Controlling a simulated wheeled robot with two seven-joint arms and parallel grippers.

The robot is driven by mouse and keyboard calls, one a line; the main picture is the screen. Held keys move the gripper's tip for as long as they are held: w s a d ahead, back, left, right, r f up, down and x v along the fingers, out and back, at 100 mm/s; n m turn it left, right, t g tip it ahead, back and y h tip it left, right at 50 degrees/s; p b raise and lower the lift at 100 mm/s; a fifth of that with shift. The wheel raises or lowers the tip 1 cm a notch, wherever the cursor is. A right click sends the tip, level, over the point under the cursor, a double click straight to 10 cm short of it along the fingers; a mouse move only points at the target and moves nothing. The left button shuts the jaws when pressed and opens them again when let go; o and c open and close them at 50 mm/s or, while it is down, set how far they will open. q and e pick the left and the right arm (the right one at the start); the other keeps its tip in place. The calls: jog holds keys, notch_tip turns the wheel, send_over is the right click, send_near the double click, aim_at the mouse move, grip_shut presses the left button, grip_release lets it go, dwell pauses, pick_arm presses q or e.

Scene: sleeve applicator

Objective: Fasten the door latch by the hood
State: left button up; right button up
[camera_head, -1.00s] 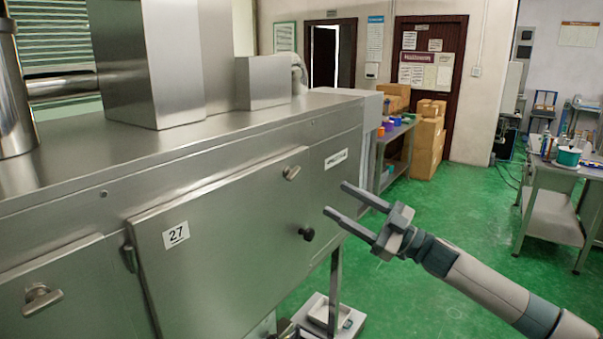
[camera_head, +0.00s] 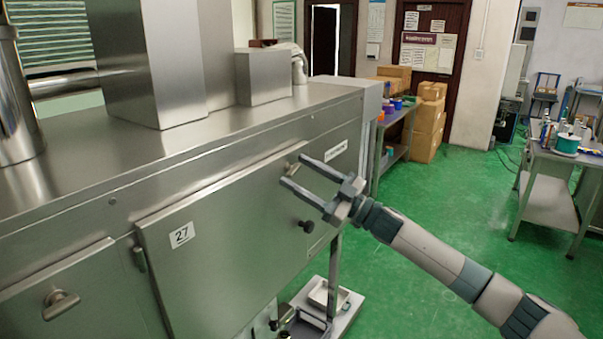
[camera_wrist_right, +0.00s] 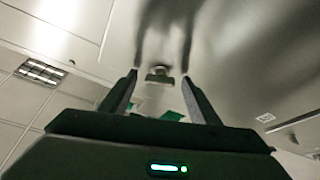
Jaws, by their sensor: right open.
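The steel door (camera_head: 220,235) with the "27" label is flush with the machine's front as far as I can tell. A small metal latch (camera_head: 290,166) sits near its upper edge, partly covered by my right gripper (camera_head: 293,169) in the head view. That gripper is open and empty, its fingers pointing at the door. In the right wrist view, the latch (camera_wrist_right: 158,75) shows beyond and between the two fingertips (camera_wrist_right: 159,78), apparently crosswise; contact cannot be told. Another latch handle (camera_head: 60,303) is on the door at the far left. My left gripper is out of view.
A black knob (camera_head: 307,226) projects from the door below my right gripper. A tall steel box (camera_head: 150,60) and a smaller one (camera_head: 264,77) stand on the machine top. A tray (camera_head: 325,296) is below.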

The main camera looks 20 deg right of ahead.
jog(key=c, duration=1.1)
jog(key=shift+o, duration=0.2)
jog(key=m+t+p, duration=0.1)
jog(key=m, duration=0.1)
jog(key=m+h+p, duration=0.1)
jog(key=m, duration=0.1)
jog(key=shift+s+a+r+m+t+h, duration=0.1)
jog(key=shift+a+m+t+h, duration=0.05)
jog(key=shift+m+t+h, duration=0.65)
jog(key=shift+m+h, duration=0.1)
jog(key=shift+m, duration=0.6)
jog(key=o, duration=1.1)
jog(key=shift+y, duration=0.3)
jog(key=shift+c, duration=0.2)
jog(key=shift+f, duration=0.2)
